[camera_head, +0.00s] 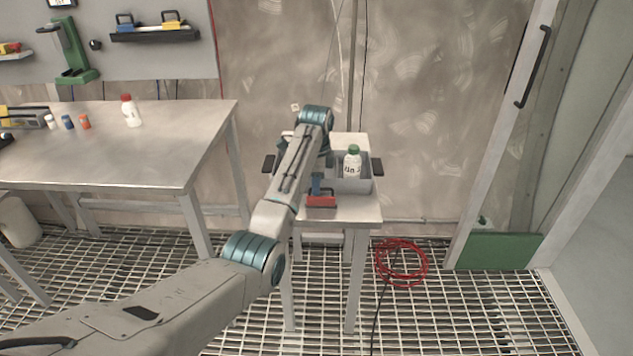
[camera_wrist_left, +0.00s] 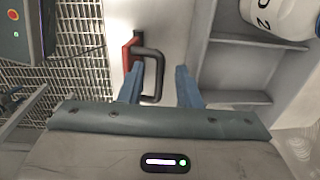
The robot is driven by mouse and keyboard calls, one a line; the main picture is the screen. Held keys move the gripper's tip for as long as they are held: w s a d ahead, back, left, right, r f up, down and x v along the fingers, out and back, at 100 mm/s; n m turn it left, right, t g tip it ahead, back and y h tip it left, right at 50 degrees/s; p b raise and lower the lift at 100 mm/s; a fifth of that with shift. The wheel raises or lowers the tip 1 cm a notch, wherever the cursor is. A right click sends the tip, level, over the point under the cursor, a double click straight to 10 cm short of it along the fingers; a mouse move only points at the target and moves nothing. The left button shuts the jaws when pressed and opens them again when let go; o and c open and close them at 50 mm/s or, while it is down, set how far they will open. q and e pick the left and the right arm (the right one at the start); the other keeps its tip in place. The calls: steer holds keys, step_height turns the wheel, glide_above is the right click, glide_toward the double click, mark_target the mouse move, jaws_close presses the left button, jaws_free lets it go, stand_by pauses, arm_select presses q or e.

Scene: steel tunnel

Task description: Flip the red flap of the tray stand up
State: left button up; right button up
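The tray stand (camera_head: 362,186) is a grey, open-topped box on a small metal table, holding a white bottle (camera_head: 352,163) with a green cap. The red flap (camera_head: 321,202) is low at its front. In the left wrist view, the red flap (camera_wrist_left: 128,52) shows as a narrow strip with a dark looped handle (camera_wrist_left: 155,84). My left gripper (camera_head: 318,184) is just above the flap. Its blue fingers (camera_wrist_left: 160,85) are apart, with part of the handle in the gap between them; I cannot tell whether they touch it. My right gripper is not in view.
The small table (camera_head: 362,214) stands against the wall. A larger workbench (camera_head: 110,160) with bottles is at left. A coiled red hose (camera_head: 402,262) lies on the grating at right. A door frame with a black handle (camera_head: 532,66) is farther right.

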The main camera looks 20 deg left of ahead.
arm_select(q)
jaws_close()
steer(key=shift+r, duration=0.1)
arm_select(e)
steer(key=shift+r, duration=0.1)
arm_select(q)
steer(key=shift+w+a+g+p, duration=0.1)
steer(key=shift+w+g+p, duration=0.35)
steer(key=shift+p, duration=0.25)
steer(key=shift+f+g, duration=0.2)
steer(key=shift+g, duration=0.05)
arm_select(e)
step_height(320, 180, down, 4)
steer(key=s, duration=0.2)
arm_select(q)
steer(key=shift+w+a+f+h, duration=0.1)
steer(key=shift+w+f+h, duration=0.1)
steer(key=shift+h, duration=0.1)
steer(key=shift+w+a+g+b, duration=0.1)
steer(key=shift+w+g+b, duration=0.1)
steer(key=shift+g+b, duration=0.75)
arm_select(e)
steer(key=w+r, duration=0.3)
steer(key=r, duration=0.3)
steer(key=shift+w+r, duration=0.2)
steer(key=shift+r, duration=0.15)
arm_select(q)
steer(key=shift+t, duration=0.25)
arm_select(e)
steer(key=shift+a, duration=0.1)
